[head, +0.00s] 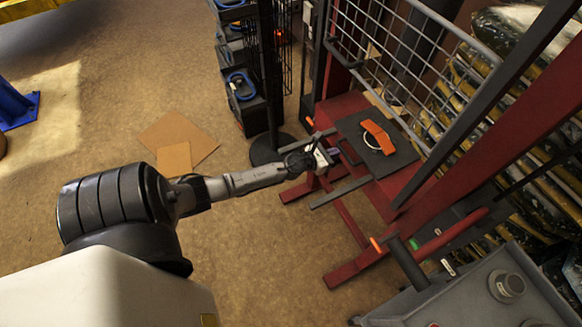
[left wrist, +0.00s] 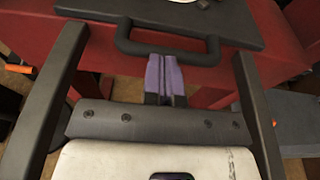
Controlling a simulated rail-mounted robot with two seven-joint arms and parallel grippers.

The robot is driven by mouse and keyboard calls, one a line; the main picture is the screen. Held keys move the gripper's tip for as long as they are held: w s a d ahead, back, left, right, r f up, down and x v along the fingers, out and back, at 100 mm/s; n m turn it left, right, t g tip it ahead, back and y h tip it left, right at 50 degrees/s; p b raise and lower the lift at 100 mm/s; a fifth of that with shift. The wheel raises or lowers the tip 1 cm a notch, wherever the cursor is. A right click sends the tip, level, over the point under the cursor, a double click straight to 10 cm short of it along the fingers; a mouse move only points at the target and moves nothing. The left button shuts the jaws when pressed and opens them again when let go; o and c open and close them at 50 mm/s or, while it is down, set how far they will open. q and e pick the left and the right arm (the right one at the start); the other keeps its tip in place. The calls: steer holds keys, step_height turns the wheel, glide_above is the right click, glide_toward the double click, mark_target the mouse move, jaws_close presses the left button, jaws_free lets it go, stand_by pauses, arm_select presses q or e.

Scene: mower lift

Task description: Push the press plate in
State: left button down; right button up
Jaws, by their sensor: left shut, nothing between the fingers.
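The press plate (head: 398,163) is a dark flat plate on the red lift frame, right of centre in the head view. Its front part also shows at the top of the left wrist view (left wrist: 215,14), with a dark U-shaped handle (left wrist: 168,50) facing my gripper. My left gripper (head: 333,154) is shut and empty, in front of the plate's near-left edge. In the left wrist view its purple fingers (left wrist: 165,75) are together, with their tips right at the handle's bar. I cannot tell whether they touch it. My right gripper is not in view.
Dark bars (head: 340,191) stick out from the red frame (head: 345,107) on both sides of my gripper. An orange piece (head: 377,136) and a pale ring lie on the plate. A wire mesh guard (head: 400,55) stands behind. A grey cart (head: 470,300) stands at lower right.

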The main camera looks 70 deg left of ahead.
arm_select(q)
steer(key=v, duration=1.3)
